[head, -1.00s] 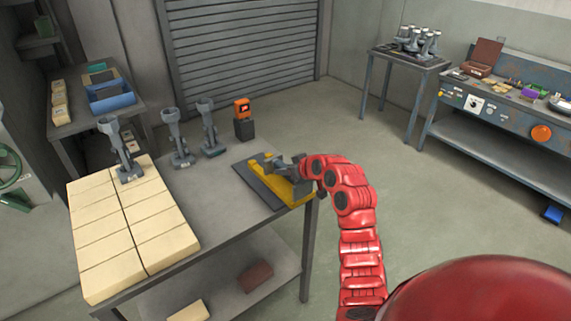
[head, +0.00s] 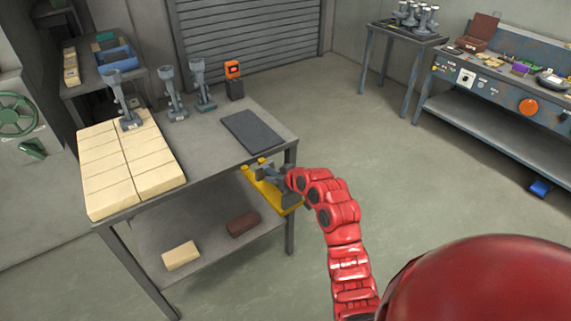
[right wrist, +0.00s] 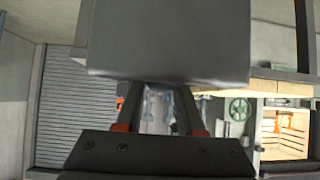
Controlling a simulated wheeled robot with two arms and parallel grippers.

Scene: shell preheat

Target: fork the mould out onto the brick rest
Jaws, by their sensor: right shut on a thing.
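My right gripper (head: 272,174) is shut on the yellow fork (head: 272,194), which it holds off the table, by the front right table edge. In the right wrist view a dark grey block (right wrist: 168,42) fills the top centre, just beyond the fingers. The brick rest (head: 105,170), a double row of cream bricks, covers the table's left end. A grey mould (head: 127,108) stands upright at its back edge. Two similar grey moulds (head: 174,95) (head: 203,88) stand on the table behind. In the right wrist view a lit chamber (right wrist: 284,133) holds orange shapes, too small to identify. My left gripper is out of view.
A dark mat (head: 252,132) lies bare on the table's right. An orange-faced device (head: 233,70) stands behind it. The lower shelf holds a cream brick (head: 181,256) and a brown brick (head: 243,224). A green handwheel (head: 16,114) is at far left.

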